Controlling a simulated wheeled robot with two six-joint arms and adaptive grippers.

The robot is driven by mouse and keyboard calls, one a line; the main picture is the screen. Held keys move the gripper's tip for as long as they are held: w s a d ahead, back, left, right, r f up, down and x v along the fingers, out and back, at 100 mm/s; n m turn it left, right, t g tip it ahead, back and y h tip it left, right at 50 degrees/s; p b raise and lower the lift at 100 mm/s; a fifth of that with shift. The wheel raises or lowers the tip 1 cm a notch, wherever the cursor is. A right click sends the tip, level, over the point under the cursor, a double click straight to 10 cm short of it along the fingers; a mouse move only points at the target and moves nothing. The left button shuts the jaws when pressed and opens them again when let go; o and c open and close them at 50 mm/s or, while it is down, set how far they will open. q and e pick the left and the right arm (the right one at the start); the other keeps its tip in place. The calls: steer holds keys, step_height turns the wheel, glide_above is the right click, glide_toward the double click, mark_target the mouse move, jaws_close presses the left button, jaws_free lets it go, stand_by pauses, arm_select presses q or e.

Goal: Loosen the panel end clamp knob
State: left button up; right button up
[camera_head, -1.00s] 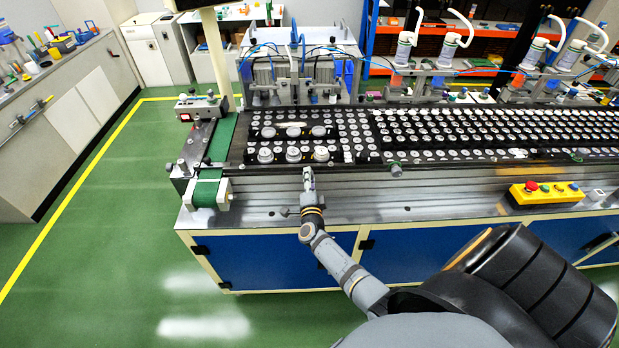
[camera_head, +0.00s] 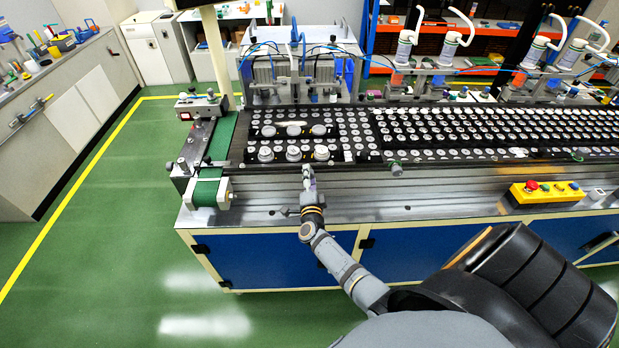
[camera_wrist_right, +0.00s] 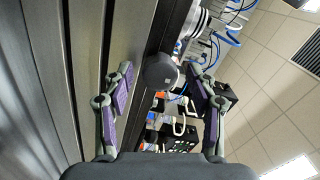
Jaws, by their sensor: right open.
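My right gripper (camera_head: 308,178) is at the front edge of the conveyor line, in front of the tray with white round parts. In the right wrist view its two purple-padded fingers (camera_wrist_right: 159,88) are apart. A dark round knob (camera_wrist_right: 160,71) shows between and beyond the fingertips, beside a dark rail. I see no finger closed on it, and cannot tell whether a finger touches it. In the head view I cannot make out this knob by the gripper. Another small knob (camera_head: 396,168) sits on the front rail to the right. My left gripper is not in view.
The black panel (camera_head: 480,160) with rows of white parts runs along the conveyor. A yellow button box (camera_head: 545,194) stands at the front right. A green belt end with a white block (camera_head: 209,192) is at the left. Green floor is clear at the left.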

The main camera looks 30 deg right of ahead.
steer(key=v, duration=1.2)
steer(key=shift+w, duration=0.1)
steer(key=s+a+f+n+y+b, duration=0.1)
steer(key=f+n+y, duration=0.15)
steer(key=f, duration=0.35)
steer(key=s+a+f+n+g+y+b, duration=0.1)
steer(key=a+f+n, duration=0.15)
steer(key=f, duration=0.25)
steer(key=s+a+f+n+y+b, duration=0.1)
steer(key=f+n+y+b, duration=0.15)
steer(key=f, duration=0.35)
steer(key=s+a+f+n+g+y+b, duration=0.1)
steer(key=s+f+n+g, duration=0.25)
steer(key=s+f, duration=0.4)
steer(key=s+a+f+n+g+y+b, duration=0.15)
steer(key=s+f+n, duration=0.3)
steer(key=f, duration=0.65)
steer(key=s+d+f+n+g+b, duration=0.1)
steer(key=s+f, duration=0.3)
steer(key=s, duration=0.4)
steer(key=s+d+f+n+g+b, duration=0.1)
steer(key=s+d+f+n+g, duration=0.1)
steer(key=s, duration=0.6)
steer(key=s+d+f+n+g+b, duration=0.1)
steer(key=s+f+n+g, duration=0.2)
steer(key=s+f+g, duration=0.2)
step_height(320, 180, down, 3)
steer(key=s, duration=0.3)
steer(key=shift+d, duration=0.2)
